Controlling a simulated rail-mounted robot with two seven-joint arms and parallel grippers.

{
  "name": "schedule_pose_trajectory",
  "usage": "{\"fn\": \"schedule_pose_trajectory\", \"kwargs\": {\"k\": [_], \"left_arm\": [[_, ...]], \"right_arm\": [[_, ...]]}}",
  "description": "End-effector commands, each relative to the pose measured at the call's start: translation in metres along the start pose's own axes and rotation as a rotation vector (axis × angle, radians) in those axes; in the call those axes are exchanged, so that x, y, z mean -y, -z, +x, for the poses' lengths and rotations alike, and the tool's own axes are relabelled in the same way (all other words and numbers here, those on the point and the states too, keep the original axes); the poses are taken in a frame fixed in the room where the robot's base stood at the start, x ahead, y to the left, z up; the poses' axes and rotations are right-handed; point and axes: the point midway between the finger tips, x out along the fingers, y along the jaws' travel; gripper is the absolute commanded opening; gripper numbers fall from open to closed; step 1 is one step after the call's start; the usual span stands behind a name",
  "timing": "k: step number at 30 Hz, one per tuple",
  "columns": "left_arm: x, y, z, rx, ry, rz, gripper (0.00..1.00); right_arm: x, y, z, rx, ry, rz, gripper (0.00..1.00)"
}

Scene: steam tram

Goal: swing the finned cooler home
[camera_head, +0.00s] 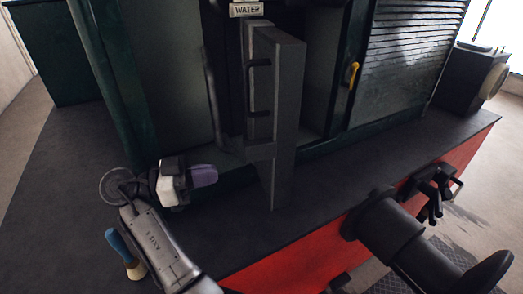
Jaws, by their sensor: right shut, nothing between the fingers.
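The upright grey slab (287,105) that I take for the finned cooler stands out edge-on from the dark green body, above the dark deck. A black bar handle (259,88) is on its left side. I cannot make out any fins on it from here. My right gripper (207,175), with a white body and purple fingers, is shut and empty. It is left of the slab and low over the deck, apart from it. Its arm rises from the bottom edge. My left gripper is not in view.
A slatted panel (408,45) and a yellow handle (351,75) are at upper right. A WATER label (246,9) is at the top. A blue-handled tool (120,247) is beside my arm. A black buffer (400,232) and coupling stick out beyond the red beam (300,262). Deck right of the slab is clear.

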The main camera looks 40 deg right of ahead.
Motion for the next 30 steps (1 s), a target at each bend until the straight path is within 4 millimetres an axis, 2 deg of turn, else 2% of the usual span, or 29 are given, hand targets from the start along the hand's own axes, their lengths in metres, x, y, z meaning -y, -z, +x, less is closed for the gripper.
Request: {"fn": "schedule_pose_trajectory", "kwargs": {"k": [1, 3, 15, 21, 30], "left_arm": [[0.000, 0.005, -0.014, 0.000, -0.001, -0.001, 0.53], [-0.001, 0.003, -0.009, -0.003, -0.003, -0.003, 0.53], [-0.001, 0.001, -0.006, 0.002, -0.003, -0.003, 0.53], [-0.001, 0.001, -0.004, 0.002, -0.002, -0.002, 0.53], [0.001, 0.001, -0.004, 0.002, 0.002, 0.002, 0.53]], "right_arm": [[-0.001, 0.007, 0.003, -0.001, -0.001, -0.001, 0.00], [0.000, 0.000, 0.020, -0.003, -0.008, 0.007, 0.00], [-0.001, -0.001, 0.088, 0.000, -0.001, 0.002, 0.00], [-0.001, -0.001, 0.108, 0.000, 0.000, 0.001, 0.00], [-0.001, 0.000, 0.117, 0.000, 0.001, 0.000, 0.00]]}}
